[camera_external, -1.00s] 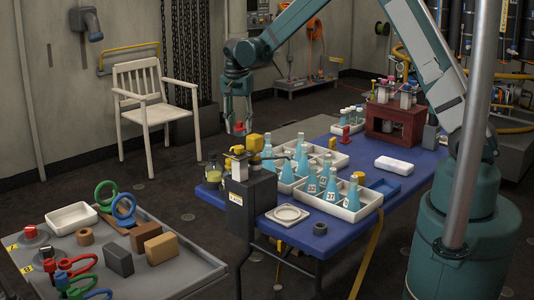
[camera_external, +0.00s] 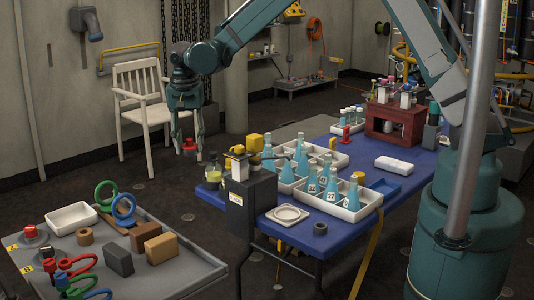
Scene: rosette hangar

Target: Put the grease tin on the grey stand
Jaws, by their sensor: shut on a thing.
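My gripper (camera_external: 188,142) hangs pointing down in front of the white chair, above the floor between the chair and the two tables. It is shut on a small red thing (camera_external: 189,147), which may be the grease tin; its fingers partly hide it and it is too small to identify surely. On the grey table at the lower left, a low round grey stand (camera_external: 33,240) with a red top piece sits beside a yellow label. A second low grey piece (camera_external: 47,254) is by another label. I cannot tell which is the grey stand meant.
The grey table (camera_external: 190,278) also bears a white tray (camera_external: 71,218), green and blue rings, brown and dark blocks, and coloured handles. The blue table (camera_external: 345,235) holds flasks in white trays. A dark box (camera_external: 251,207) stands at its near left corner. The white chair (camera_external: 145,95) is behind.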

